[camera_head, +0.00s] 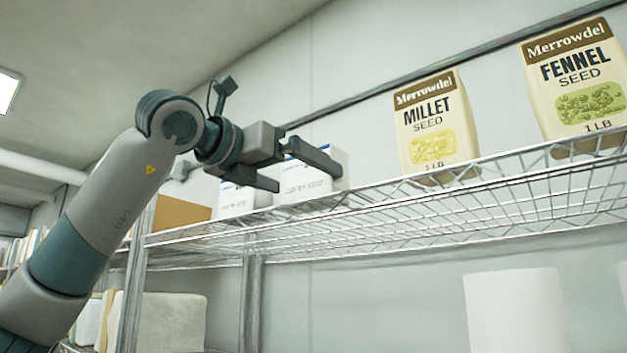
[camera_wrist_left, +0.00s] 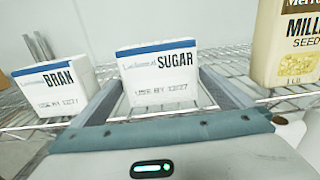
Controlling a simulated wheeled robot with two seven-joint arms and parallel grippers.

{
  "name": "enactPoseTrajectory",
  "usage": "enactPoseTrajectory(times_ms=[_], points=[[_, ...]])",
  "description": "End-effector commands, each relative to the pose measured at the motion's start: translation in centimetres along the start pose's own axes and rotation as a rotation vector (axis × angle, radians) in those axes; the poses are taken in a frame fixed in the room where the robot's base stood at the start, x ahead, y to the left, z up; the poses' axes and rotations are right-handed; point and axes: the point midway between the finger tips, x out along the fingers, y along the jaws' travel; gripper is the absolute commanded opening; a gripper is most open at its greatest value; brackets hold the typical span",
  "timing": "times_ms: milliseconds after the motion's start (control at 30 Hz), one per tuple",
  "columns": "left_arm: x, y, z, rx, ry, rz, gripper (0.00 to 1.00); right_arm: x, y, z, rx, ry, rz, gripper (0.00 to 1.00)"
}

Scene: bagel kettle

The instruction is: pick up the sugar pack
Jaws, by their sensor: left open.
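The sugar pack (camera_wrist_left: 157,77) is a white box with a blue band and the word SUGAR, upright on the wire shelf. In the head view, the sugar pack (camera_head: 302,184) is partly hidden behind my left gripper (camera_head: 306,178). In the left wrist view my left gripper (camera_wrist_left: 165,98) is open, its two fingers on either side of the pack's lower part. I cannot tell whether the fingers touch it. My right gripper is not in view.
A bran pack (camera_wrist_left: 55,87) stands left of the sugar. Millet seed (camera_head: 437,125) and fennel seed (camera_head: 577,82) bags stand farther right on the wire shelf (camera_head: 400,212). A cardboard box (camera_head: 180,213) is at the shelf's left end. A white roll (camera_head: 516,312) stands below.

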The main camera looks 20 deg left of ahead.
Motion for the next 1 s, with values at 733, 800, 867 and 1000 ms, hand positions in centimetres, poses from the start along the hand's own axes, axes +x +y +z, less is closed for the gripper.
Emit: enactPoseTrajectory(times_ms=[733, 800, 867, 1000], points=[[5.0, 0.0, 0.4, 0.0, 0.0, 0.0, 1.0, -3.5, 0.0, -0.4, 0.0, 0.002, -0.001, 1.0], [5.0, 0.0, 0.4, 0.0, 0.0, 0.0, 1.0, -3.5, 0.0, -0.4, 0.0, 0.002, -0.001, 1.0], [5.0, 0.0, 0.4, 0.0, 0.0, 0.0, 1.0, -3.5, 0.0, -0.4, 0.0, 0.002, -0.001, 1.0], [5.0, 0.0, 0.4, 0.0, 0.0, 0.0, 1.0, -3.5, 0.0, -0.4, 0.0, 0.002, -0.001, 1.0]])
